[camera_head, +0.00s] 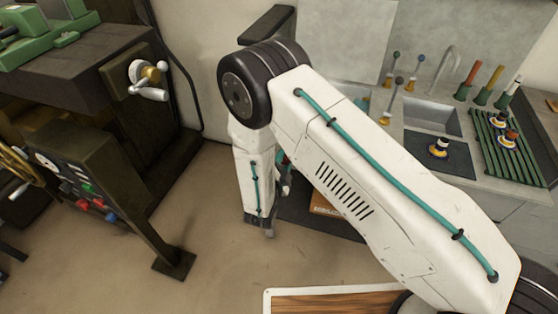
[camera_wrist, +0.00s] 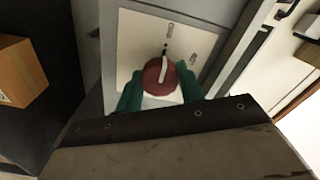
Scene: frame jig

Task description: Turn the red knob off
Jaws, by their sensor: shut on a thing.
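The red knob (camera_wrist: 154,77) is round and sits on a pale panel (camera_wrist: 134,41) in the wrist view. A light pointer or lever mark lies across its upper right part. A dark mark and a small symbol show on the panel above it. My gripper (camera_wrist: 160,84) has its two green fingers on either side of the knob, shut on it. In the head view my arm hides the knob and the fingers.
A cardboard box (camera_wrist: 18,72) lies left of the panel in the wrist view. The head view shows a sink (camera_head: 433,118) counter with a drying rack (camera_head: 510,150) at right, a dark machine (camera_head: 85,75) at left, and a wooden-topped surface (camera_head: 330,302) below. The floor between is open.

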